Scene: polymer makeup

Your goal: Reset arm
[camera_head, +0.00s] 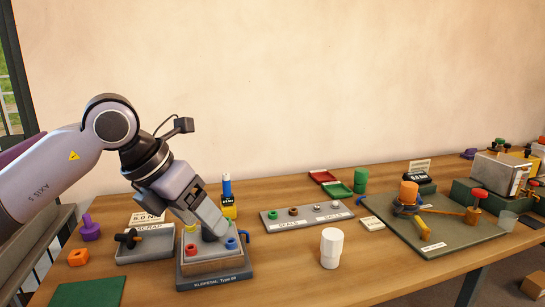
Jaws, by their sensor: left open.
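My left arm comes in from the left. Its gripper (213,222) points down over a grey box-like device (213,262) with red, yellow and blue round parts on top. The device has a dark base with a label reading something like "Plopstal Type 5B". The gripper is open, and its fingertips are low at the device's top. I cannot tell if they touch it. The fingers partly hide the device's top. My right gripper is not in view.
A scrap tray (145,252) lies left of the device, and a blue-and-yellow bottle (228,197) stands behind it. A seal rack (303,219) and a white cup (331,248) are to the right. A green board (455,236) carries an orange-topped assembly. Wooden table front is mostly clear.

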